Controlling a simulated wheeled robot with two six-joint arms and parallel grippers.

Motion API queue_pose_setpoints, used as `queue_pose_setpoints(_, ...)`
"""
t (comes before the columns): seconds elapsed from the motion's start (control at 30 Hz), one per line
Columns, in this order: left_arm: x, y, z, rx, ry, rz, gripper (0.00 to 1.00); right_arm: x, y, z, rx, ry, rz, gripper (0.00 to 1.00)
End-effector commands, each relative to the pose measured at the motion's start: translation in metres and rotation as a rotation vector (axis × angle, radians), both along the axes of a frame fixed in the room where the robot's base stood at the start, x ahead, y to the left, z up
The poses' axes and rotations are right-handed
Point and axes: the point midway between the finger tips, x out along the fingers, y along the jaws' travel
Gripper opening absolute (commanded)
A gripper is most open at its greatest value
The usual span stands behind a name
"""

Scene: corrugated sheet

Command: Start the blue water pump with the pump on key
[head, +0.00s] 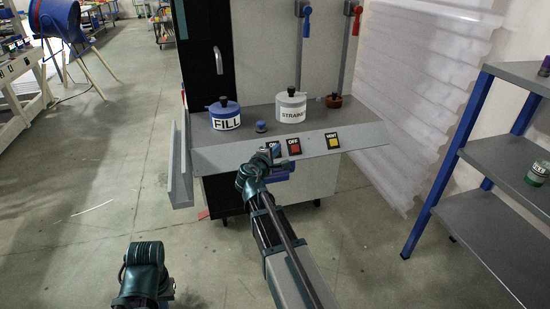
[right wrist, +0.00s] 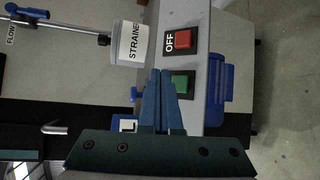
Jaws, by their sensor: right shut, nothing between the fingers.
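The sloped front panel (head: 225,160) carries the pump on key, a green square (right wrist: 180,82) in the right wrist view. In the head view its ON label (head: 273,146) is partly covered by my right gripper (head: 275,152). My right gripper is shut and empty; it shows in the right wrist view (right wrist: 166,72), its fingertips overlapping the green key's edge. I cannot tell whether they touch it. A blue part (head: 283,172) sits below the panel; I cannot tell if it is the pump. My left arm shows at lower left, its gripper hidden.
The red OFF key (head: 294,146) and yellow VENT key (head: 333,141) are right of ON. A blue FILL pot (head: 225,115), small blue knob (head: 261,127) and white STRAINER pot (head: 291,106) stand behind the panel. A blue-framed shelf (head: 495,155) is at right.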

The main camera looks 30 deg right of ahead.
Motion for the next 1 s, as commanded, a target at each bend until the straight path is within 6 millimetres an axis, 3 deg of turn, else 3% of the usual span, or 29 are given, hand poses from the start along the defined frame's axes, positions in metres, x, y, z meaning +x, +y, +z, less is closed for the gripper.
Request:
queue_pose_setpoints(0.03, 0.000, 0.000, -0.011, 0.000, 0.000, 0.000, 0.00, 0.008, -0.002, -0.011, 0.000, 0.000, 0.000, 0.00)
queue_pose_setpoints(0.23, 0.000, 0.000, -0.024, 0.000, 0.000, 0.000, 0.00, 0.022, -0.005, -0.024, 0.000, 0.000, 0.000, 0.00)
queue_pose_setpoints(1.0, 0.000, 0.000, -0.024, 0.000, 0.000, 0.000, 0.00, 0.024, -0.006, -0.025, 0.000, 0.000, 0.000, 0.00)
